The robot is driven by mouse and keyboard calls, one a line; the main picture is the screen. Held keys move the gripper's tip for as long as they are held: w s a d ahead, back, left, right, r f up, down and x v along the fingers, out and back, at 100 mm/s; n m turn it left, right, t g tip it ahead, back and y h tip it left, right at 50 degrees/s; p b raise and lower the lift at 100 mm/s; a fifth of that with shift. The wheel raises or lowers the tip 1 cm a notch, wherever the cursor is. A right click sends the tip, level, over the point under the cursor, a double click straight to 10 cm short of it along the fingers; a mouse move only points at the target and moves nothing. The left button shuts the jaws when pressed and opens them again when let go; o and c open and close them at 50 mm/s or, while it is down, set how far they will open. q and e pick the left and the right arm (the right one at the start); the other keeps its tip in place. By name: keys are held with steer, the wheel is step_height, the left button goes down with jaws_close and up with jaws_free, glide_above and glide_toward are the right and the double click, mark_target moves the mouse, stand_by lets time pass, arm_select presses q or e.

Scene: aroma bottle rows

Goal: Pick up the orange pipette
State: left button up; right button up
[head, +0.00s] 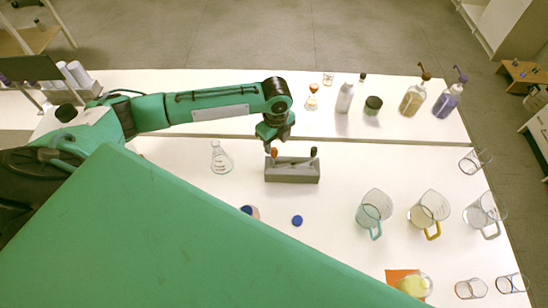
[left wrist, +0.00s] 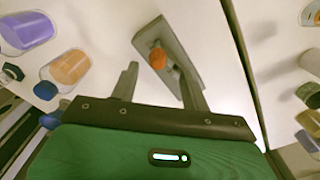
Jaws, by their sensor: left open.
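The orange pipette (head: 274,152) stands upright at the left end of a grey rack (head: 292,176) on the white table; only its orange top shows clearly. In the left wrist view, its round orange top (left wrist: 158,58) lies between the two fingertips, seen from above. My left gripper (head: 270,147) is open and points down just above the orange pipette, its fingers on either side in the wrist view (left wrist: 158,74). I cannot tell if the fingers touch it. A black-topped pipette (head: 313,152) stands at the rack's right end. My right gripper is not in view.
A glass flask (head: 221,158) stands left of the rack. Several glass beakers, such as the yellow-handled one (head: 428,212), stand to the right. Bottles, including a purple one (head: 447,101), stand behind on the far table.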

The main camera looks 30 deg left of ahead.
mark_target(274, 149)
arm_select(q)
steer(key=f, duration=0.1)
steer(key=f+p, duration=0.1)
steer(key=f, duration=0.1)
steer(key=f+p, duration=0.1)
steer(key=shift+s+a+f, duration=0.15)
steer(key=shift+a+f, duration=0.1)
steer(key=shift+f, duration=0.1)
steer(key=c, duration=0.7)
steer(key=shift+r, duration=0.1)
